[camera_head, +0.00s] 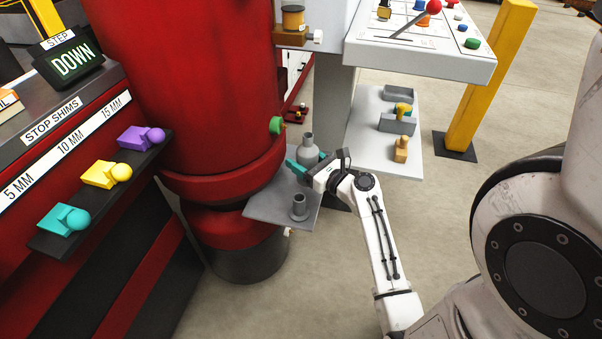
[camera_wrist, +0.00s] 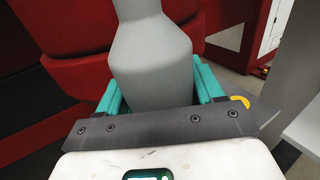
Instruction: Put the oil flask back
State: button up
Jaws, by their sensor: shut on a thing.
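The oil flask (camera_head: 308,150) is a grey bottle with a narrow neck, upright over the back part of a small grey shelf (camera_head: 262,209) on the red press column. My gripper (camera_head: 308,160) is shut on the flask, with its teal fingers on either side of the body. In the wrist view the flask (camera_wrist: 150,60) fills the space between the fingers (camera_wrist: 158,88). Its base is hidden, so I cannot tell whether it touches the shelf. A short grey upright cylinder (camera_head: 299,206) stands at the shelf's front.
A green knob (camera_head: 276,125) sticks out of the red column (camera_head: 190,90) behind the flask. A grey lower shelf with blocks (camera_head: 370,145) lies to the right, near a yellow post (camera_head: 490,75). Coloured stop shims (camera_head: 105,174) sit at left. Open floor (camera_head: 310,290) lies in front.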

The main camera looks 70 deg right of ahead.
jog(key=shift+w+d+f, duration=0.4)
jog(key=shift+d+f, duration=0.05)
jog(key=shift+f, duration=0.25)
jog(key=shift+w+d+f+b, duration=0.1)
jog(key=shift+f+b, duration=0.45)
jog(key=shift+f, duration=0.35)
jog(key=shift+w+d+f+b, duration=0.1)
jog(key=shift+f+b, duration=0.4)
jog(key=shift+f, duration=0.35)
jog(key=shift+f, duration=0.15)
jog(key=o, duration=1.2)
jog(key=shift+s+a, duration=0.1)
jog(key=shift+s, duration=0.1)
jog(key=p+v, duration=0.1)
jog(key=v, duration=1)
jog(key=shift+s+a, duration=0.15)
jog(key=shift+s, duration=0.15)
